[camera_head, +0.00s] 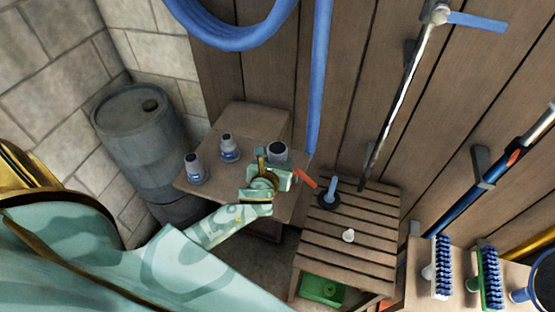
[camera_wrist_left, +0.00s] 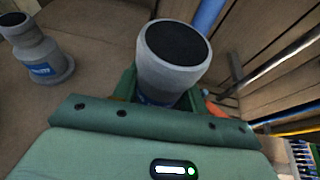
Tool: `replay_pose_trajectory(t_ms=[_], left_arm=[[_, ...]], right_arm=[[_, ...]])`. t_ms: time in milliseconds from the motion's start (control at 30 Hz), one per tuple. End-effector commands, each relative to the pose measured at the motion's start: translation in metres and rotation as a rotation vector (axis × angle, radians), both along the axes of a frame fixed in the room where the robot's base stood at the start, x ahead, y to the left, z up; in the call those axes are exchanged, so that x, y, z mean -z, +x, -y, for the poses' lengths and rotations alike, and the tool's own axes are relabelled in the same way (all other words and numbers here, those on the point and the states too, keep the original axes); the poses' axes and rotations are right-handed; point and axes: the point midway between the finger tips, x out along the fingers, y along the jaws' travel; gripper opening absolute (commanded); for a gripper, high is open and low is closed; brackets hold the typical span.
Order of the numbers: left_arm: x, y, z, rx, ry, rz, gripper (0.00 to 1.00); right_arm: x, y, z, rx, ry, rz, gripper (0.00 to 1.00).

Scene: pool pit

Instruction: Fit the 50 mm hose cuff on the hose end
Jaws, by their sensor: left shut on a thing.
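My left gripper (camera_head: 279,169) is shut on a grey hose cuff (camera_head: 278,150) with a dark round opening on top. In the left wrist view the held cuff (camera_wrist_left: 170,72) stands between the green fingers, its opening facing up. Whether its base touches the table is hidden. Two more grey cuffs with blue labels, a left one (camera_head: 195,168) and a middle one (camera_head: 229,149), stand upright on the small wooden table (camera_head: 250,120). A blue hose (camera_head: 318,80) hangs down just right of the held cuff, apart from it; its lower end is near the gripper. My right gripper is not in view.
A slatted wooden stand (camera_head: 350,225) at right carries a blue-handled item (camera_head: 329,195) and a small white knob (camera_head: 348,236). An orange-red piece (camera_head: 304,178) is beside the gripper. A grey barrel (camera_head: 140,130) stands left; poles and brushes (camera_head: 441,265) are at right.

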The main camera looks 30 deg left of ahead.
Motion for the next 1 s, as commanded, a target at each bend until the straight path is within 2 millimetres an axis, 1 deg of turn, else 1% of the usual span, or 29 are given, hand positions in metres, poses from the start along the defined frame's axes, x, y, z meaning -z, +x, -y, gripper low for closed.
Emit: replay_pose_trajectory(t_ms=[467, 500, 567, 600, 767, 800, 867, 1000], left_arm=[[0.0017, 0.0002, 0.0000, 0.000, 0.001, 0.001, 0.19], [0.0017, 0.0002, 0.0000, 0.000, 0.001, 0.001, 0.48], [0.0017, 0.0002, 0.0000, 0.000, 0.001, 0.001, 0.65], [0.0017, 0.0002, 0.0000, 0.000, 0.001, 0.000, 0.68], [0.0018, 0.0001, 0.0000, 0.000, 0.001, 0.000, 0.68], [0.0020, -0.0001, 0.0000, 0.000, 0.001, 0.000, 0.74], [0.0020, -0.0001, 0.0000, 0.000, 0.001, 0.000, 0.90], [0.0020, -0.0001, 0.0000, 0.000, 0.001, 0.000, 0.90]], right_arm=[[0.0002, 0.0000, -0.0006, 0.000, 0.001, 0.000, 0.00], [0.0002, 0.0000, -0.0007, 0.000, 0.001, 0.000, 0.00], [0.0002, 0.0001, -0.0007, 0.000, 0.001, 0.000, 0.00], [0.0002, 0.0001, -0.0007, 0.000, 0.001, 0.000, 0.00], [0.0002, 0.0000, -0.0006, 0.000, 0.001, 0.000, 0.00], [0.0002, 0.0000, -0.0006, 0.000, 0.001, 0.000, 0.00], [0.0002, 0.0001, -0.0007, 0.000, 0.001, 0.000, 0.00], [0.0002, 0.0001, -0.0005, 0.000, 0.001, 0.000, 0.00]])
